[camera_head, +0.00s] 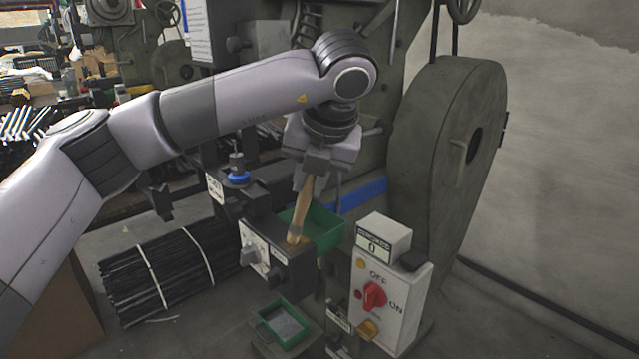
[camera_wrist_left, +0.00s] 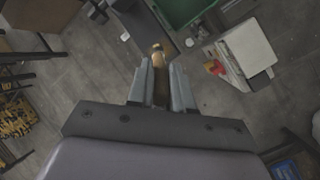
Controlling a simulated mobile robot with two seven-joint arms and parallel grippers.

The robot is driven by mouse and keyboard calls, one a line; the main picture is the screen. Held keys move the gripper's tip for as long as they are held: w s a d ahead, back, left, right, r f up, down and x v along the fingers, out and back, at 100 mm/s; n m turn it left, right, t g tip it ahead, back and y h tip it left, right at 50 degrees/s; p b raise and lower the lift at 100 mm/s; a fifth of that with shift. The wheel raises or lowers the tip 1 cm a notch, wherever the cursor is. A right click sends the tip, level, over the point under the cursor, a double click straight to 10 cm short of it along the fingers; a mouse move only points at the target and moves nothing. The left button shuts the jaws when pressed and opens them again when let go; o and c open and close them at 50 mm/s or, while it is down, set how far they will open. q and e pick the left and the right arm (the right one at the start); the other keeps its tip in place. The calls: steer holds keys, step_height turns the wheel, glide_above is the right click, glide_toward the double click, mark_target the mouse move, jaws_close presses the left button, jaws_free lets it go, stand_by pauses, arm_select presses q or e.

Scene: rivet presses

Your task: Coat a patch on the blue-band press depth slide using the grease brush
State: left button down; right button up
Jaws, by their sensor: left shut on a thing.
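My left gripper (camera_head: 309,176) points down and is shut on the wooden handle of the grease brush (camera_head: 303,205). The brush hangs nearly upright, its pale bristle end low, over the dark block with knobs (camera_head: 282,256); I cannot tell whether it touches. In the left wrist view, the brush (camera_wrist_left: 159,75) lies between the jaws of the left gripper (camera_wrist_left: 160,90). The press (camera_head: 375,150) carries a blue band (camera_head: 362,194) behind the brush. I cannot tell for sure which part is the depth slide. My right gripper is not in view.
A green bin (camera_head: 325,232) is just behind the brush. A switch box (camera_head: 398,298) with a red knob stands at right, and a small green tray (camera_head: 271,331) sits low in front. A blue-ringed post (camera_head: 238,176) rises at left. Bundled black rods (camera_head: 160,275) lie on the floor.

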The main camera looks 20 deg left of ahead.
arm_select(q)
steer(key=shift+w+a+f, duration=0.1)
steer(key=shift+w+a, duration=0.15)
steer(key=shift+a, duration=0.4)
steer(key=shift+w+a+r, duration=0.1)
steer(key=shift+w+a, duration=0.15)
steer(key=shift+a, duration=0.4)
steer(key=shift+w+a+f, duration=0.1)
steer(key=shift+w+a, duration=0.15)
steer(key=shift+a, duration=0.4)
steer(key=a, duration=0.1)
steer(key=w+a+p, duration=0.1)
steer(key=a, duration=0.1)
steer(key=shift+w, duration=0.2)
steer(key=shift+r, duration=0.2)
step_height(320, 180, up, 6)
steer(key=p, duration=0.4)
steer(key=shift+r, duration=0.15)
step_height(320, 180, up, 3)
steer(key=p, duration=0.2)
steer(key=shift+p, duration=0.3)
